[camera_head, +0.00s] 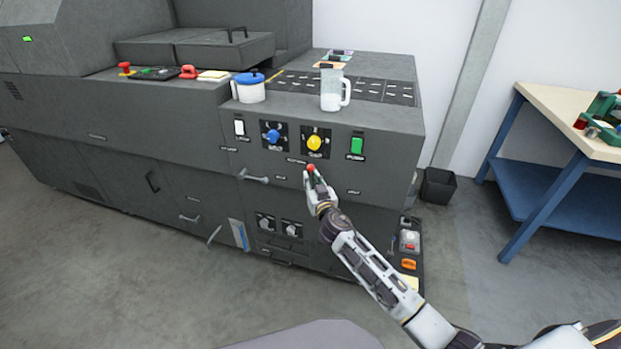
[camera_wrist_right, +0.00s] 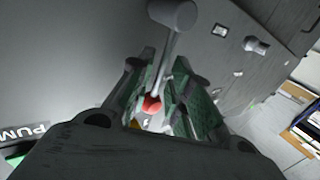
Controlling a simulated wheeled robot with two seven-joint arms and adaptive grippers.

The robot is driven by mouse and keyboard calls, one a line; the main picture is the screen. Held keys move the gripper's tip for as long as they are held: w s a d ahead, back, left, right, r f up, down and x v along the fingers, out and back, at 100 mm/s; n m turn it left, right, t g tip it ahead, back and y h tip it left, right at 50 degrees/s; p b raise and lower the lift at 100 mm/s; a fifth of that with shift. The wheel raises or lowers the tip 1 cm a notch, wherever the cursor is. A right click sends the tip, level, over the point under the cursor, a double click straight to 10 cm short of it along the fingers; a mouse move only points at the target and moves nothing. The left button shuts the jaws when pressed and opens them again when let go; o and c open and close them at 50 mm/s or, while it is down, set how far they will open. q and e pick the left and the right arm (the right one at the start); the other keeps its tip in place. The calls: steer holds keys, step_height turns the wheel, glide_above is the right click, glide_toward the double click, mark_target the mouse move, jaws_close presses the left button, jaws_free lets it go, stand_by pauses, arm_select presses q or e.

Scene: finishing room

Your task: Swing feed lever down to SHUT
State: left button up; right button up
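The feed lever shows as a red knob (camera_head: 311,168) on the front of the dark grey machine, at my right gripper (camera_head: 317,186). In the right wrist view the lever's grey shaft (camera_wrist_right: 165,60) runs from a round hub at the top to the red knob (camera_wrist_right: 152,104). The green-padded fingers of my right gripper (camera_wrist_right: 158,85) stand on both sides of the knob, which fills the gap between them. The gripper looks shut on the lever. The gripper hides most of the lever in the head view. The small labels beside it are too blurred to read. My left gripper is out of view.
Above the lever, the panel carries a blue knob (camera_head: 273,136), a yellow knob (camera_head: 314,142) and a green switch (camera_head: 357,146). A blue workbench (camera_head: 555,201) is at the right.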

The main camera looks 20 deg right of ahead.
steer(key=shift+w, duration=0.85)
jaws_close()
